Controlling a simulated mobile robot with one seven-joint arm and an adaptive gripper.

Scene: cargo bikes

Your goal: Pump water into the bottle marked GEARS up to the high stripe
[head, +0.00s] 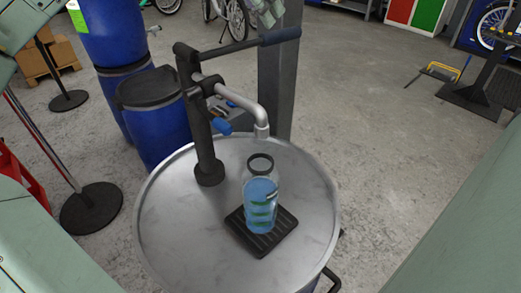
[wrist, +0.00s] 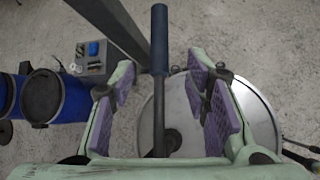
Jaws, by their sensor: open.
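A clear bottle (head: 262,203) with a dark neck ring stands upright on a black ribbed mat (head: 250,241) on the metal drum lid, below the pump spout (head: 262,130). Blue water fills most of it, reaching above the green stripes I can make out. The word GEARS is not legible. The black hand pump (head: 206,150) has a lever with a blue grip (head: 281,36), pointing right and slightly up. My gripper (wrist: 160,68) is open and empty in the wrist view. The lever's blue grip (wrist: 160,38) and shaft show between its purple-padded fingers; contact is not visible.
Blue barrels (head: 157,125) stand left of the drum (head: 165,235). A grey post (head: 279,95) rises just behind it. A black-based stand (head: 91,208) is at left. The floor to the right is mostly clear.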

